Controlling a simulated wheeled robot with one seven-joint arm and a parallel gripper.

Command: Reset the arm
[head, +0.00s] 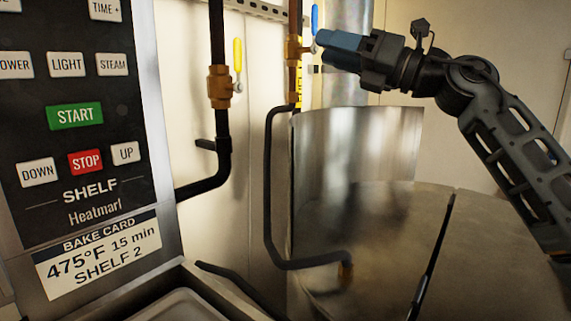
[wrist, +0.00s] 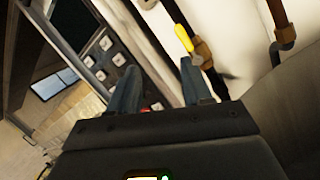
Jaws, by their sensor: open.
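My gripper (head: 335,50) is at the upper right of the head view, at the end of my dark arm reaching in from the right. It points left, in front of the pipes and above the large metal kettle (head: 330,225). In the wrist view its two blue-grey fingers (wrist: 158,85) stand apart with nothing held between them. A valve with a yellow handle (head: 238,56) is on the dark pipe to its left; the yellow handle also shows in the wrist view (wrist: 184,38). A blue valve handle (head: 315,18) is just above the fingertips in the head view.
A control panel (head: 100,125) with START, STOP, UP and DOWN buttons stands at the left, with a bake card (head: 100,258) below. A bent dark pipe (head: 268,190) runs down to the kettle. A metal tray (head: 185,306) shows at the bottom.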

